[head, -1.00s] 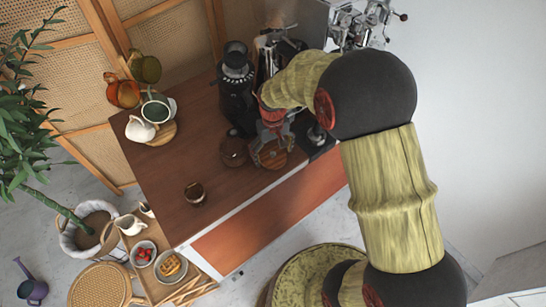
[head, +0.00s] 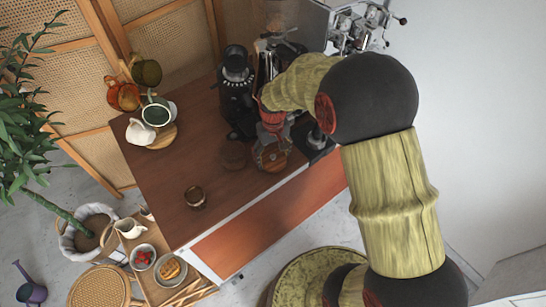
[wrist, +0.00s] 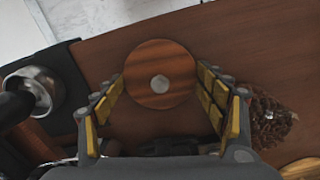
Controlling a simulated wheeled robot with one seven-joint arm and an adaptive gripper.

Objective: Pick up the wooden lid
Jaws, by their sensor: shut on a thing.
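The wooden lid (wrist: 150,92) is a round brown disc with a pale metal knob in its middle. In the wrist view it lies between the yellow-padded fingers of my gripper (wrist: 160,74), which meet its left and right edges. In the head view the lid (head: 268,159) shows near the front edge of the cart top, under my gripper (head: 272,142). My gripper is shut on the lid. The arm and gripper partly hide it in the head view, and I cannot tell whether it is clear of the surface.
A glass container of coffee beans (wrist: 270,118) is close to the right finger in the wrist view. A metal tool (wrist: 32,88) on a black mat is at left. The black grinder (head: 236,85) stands behind.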

